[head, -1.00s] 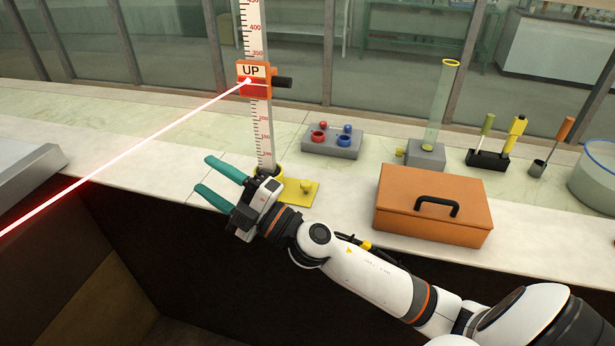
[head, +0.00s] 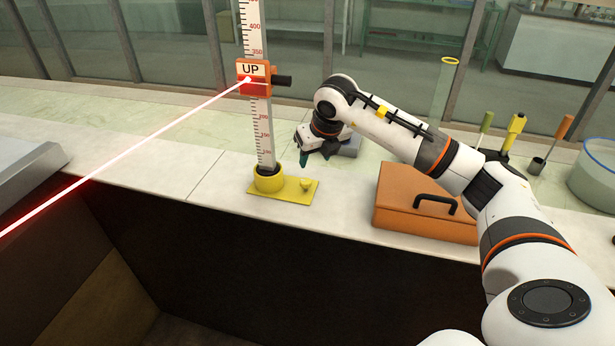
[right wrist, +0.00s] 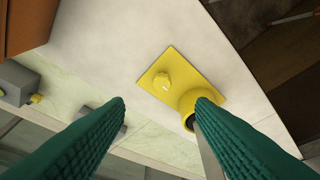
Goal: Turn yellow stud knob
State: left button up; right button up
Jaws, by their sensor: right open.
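A small yellow knob (head: 306,184) stands up on a flat yellow base plate (head: 290,196) on the counter. The plate carries the yellow collar of an upright ruler post (head: 263,130). In the right wrist view the knob (right wrist: 162,84) is in clear sight on its plate (right wrist: 195,75), between and beyond the fingertips. My right gripper (head: 303,158) points down above the counter, behind the knob in the head view, partly hidden by its own wrist. In the right wrist view its green fingers (right wrist: 160,103) are open and empty, apart from the knob. My left gripper is not in view.
An orange slider (head: 255,80) marked UP with a black handle sits on the post, and a red beam ends on it. An orange box (head: 400,205) stands right of the plate. A grey block with another yellow knob (right wrist: 36,98) shows in the right wrist view.

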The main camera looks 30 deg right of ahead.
aim_at(306, 181)
jog(key=p+x, duration=0.3)
jog(key=x, duration=0.6)
jog(key=shift+a+f, duration=0.1)
jog(key=shift+f, duration=0.05)
jog(key=shift+x, duration=0.8)
jog(key=shift+c, duration=0.5)
jog(key=c, duration=0.9)
